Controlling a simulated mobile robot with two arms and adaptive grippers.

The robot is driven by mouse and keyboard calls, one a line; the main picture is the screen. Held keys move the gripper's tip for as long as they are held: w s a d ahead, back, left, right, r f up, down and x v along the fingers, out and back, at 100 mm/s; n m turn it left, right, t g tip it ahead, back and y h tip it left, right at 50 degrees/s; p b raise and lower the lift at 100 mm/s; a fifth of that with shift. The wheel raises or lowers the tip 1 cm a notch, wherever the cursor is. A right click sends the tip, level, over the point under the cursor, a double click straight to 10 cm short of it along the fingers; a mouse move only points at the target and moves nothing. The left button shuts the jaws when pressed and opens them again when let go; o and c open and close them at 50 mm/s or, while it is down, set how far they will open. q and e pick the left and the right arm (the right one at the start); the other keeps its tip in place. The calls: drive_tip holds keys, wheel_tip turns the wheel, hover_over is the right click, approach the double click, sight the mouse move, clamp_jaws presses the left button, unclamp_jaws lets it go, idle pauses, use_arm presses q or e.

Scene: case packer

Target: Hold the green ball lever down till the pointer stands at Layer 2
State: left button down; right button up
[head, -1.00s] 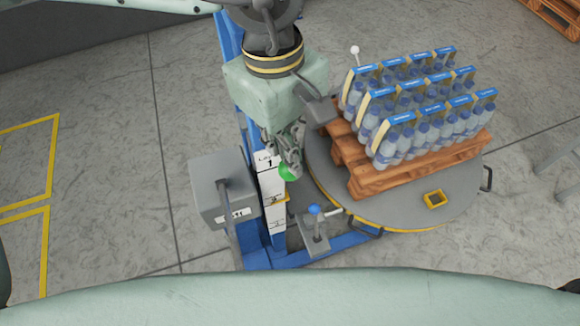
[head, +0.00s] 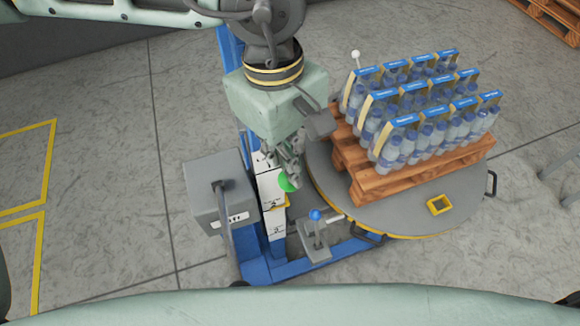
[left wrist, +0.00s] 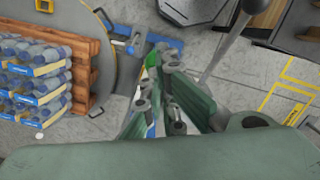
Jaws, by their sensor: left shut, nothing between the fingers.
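The green ball lever (head: 288,184) stands beside the white layer scale (head: 270,190) on the blue column. My left gripper (head: 291,172) is shut and empty, with its fingertips right at the top of the ball and hiding part of it. A yellow pointer (head: 284,204) shows on the scale, below the ball and above the lowest scale marking. The figures beside the pointer are too small or hidden to read for sure. In the left wrist view the shut fingers (left wrist: 168,82) cover most of the green ball (left wrist: 151,60). My right gripper is not in view.
A round turntable (head: 400,218) carries a wooden pallet (head: 372,185) with packs of bottles (head: 420,115), right of the gripper. Open floor lies further left.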

use_arm(q)
drive_tip(key=shift+w+a+r, duration=0.3)
drive_tip(key=shift+w+a, duration=0.25)
drive_tip(key=shift+w, duration=0.05)
drive_tip(key=shift+w+a+r, duration=0.25)
drive_tip(key=shift+w+a, duration=0.25)
drive_tip(key=shift+w, duration=0.1)
wheel_tip(320, 180, up, 12)
drive_tip(key=w, duration=0.1)
drive_tip(key=shift+a, duration=0.4)
